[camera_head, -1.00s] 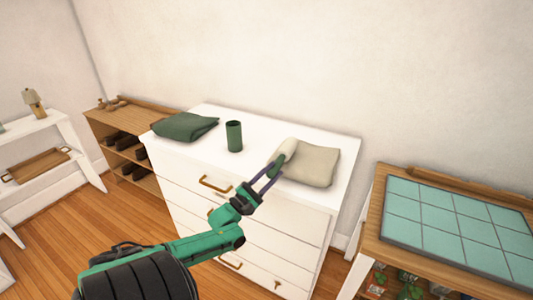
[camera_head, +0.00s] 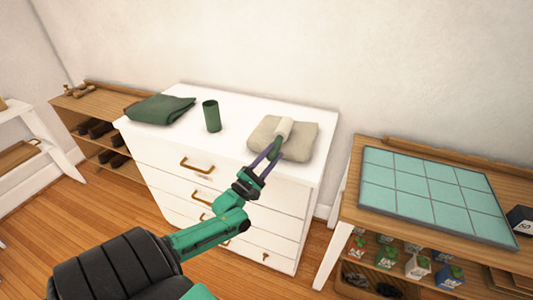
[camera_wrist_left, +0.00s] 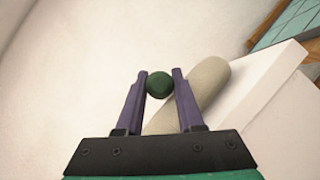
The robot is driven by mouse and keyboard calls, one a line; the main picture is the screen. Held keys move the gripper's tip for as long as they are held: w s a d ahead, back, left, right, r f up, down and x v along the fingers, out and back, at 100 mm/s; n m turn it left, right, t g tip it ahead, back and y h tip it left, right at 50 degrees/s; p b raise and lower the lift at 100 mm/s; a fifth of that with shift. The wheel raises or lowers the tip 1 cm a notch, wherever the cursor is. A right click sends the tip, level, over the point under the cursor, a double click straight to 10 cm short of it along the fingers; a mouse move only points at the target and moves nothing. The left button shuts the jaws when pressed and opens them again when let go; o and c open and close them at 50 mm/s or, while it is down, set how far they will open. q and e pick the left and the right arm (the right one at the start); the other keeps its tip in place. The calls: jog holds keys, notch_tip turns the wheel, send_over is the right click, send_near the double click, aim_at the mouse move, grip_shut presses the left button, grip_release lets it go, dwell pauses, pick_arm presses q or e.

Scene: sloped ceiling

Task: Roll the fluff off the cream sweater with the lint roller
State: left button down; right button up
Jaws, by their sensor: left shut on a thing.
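The cream sweater (camera_head: 303,140) lies folded on the right part of the white dresser top (camera_head: 238,122). The lint roller (camera_head: 284,128) has a pale roll and a dark green handle. My left gripper (camera_head: 270,156) is shut on the handle, at the sweater's front edge. The roll is over the middle of the sweater; I cannot tell whether it touches. In the left wrist view, the green handle end (camera_wrist_left: 159,85) sits between the fingers, with the sweater (camera_wrist_left: 208,82) behind to the right. The roll is hidden there. No fluff can be made out. My right gripper is not in view.
A green cup (camera_head: 211,116) and a folded dark green cloth (camera_head: 160,109) stand left on the dresser. A wooden shelf (camera_head: 112,158) with shoes is at the left. At the right is a wooden unit with a teal tiled top (camera_head: 430,195) and small cartons below.

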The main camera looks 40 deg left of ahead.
pick_arm(q)
jog(key=w+d, duration=0.3)
jog(key=d, duration=0.5)
jog(key=shift+w+d, duration=0.3)
dwell(0.3)
notch_tip(320, 180, up, 8)
jog(key=p, duration=0.7)
jog(key=shift+a, duration=0.1)
